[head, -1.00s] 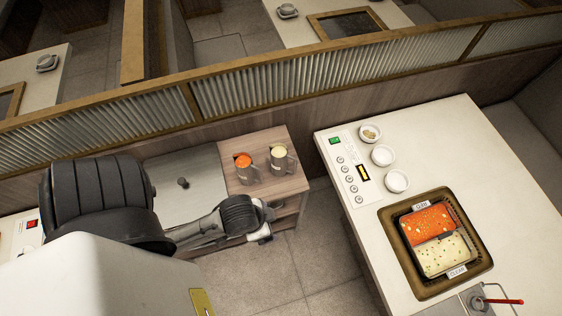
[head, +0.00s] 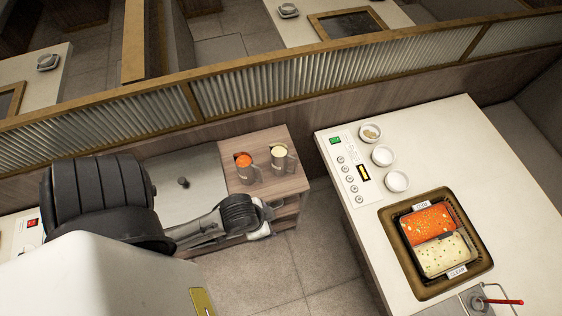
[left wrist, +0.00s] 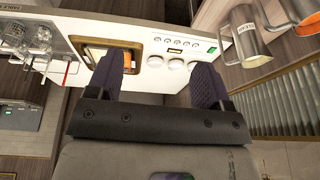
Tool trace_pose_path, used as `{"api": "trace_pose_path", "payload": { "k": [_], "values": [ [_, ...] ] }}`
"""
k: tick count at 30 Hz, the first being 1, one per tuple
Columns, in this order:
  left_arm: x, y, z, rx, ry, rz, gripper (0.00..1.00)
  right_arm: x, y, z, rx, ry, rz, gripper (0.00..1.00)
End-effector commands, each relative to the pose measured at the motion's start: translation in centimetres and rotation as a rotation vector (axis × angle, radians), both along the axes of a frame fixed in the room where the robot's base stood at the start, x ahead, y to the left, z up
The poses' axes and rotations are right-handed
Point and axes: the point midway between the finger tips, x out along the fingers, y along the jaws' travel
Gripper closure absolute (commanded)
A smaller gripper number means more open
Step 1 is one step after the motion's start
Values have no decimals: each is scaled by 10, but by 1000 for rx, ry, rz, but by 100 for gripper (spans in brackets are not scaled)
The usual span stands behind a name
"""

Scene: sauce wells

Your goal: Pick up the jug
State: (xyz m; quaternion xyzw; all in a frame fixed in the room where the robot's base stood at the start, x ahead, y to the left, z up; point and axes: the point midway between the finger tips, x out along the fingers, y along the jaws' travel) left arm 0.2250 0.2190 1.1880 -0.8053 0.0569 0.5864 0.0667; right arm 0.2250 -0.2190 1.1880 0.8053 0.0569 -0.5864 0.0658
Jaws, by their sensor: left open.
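Two metal jugs stand upright on the wooden cabinet top. The left jug (head: 246,174) holds something orange, and the right jug (head: 281,161) holds something pale. In the left wrist view both show at the upper right: the nearer, labelled jug (left wrist: 240,38) and the one with orange contents (left wrist: 307,20), partly cut off. My left gripper (left wrist: 160,65) is open and empty, its two dark fingers apart. Both jugs are outside its jaws. In the head view my left arm reaches to the cabinet's front, below the jugs, and the fingers cannot be made out. My right gripper is out of view.
The cabinet top (head: 262,143) adjoins a grey counter with a dark knob (head: 183,182). A ribbed partition (head: 270,85) runs behind. At right a white table (head: 340,222) carries small bowls and a two-part orange and pale pan (head: 435,238). Open floor lies between.

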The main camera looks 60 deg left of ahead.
Motion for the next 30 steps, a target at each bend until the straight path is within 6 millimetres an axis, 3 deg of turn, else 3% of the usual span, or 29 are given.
{"api": "trace_pose_path", "payload": {
  "k": [10, 19, 23, 30],
  "values": [
    [0, -2, 0, -6, 0, 4, 60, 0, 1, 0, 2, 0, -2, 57],
    [2, -3, -7, -10, -3, 6, 60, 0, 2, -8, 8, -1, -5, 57],
    [6, -3, -35, -10, -13, 6, 60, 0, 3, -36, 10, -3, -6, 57],
    [21, -7, -110, -23, -50, 13, 60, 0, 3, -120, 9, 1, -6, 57]
  ]
}}
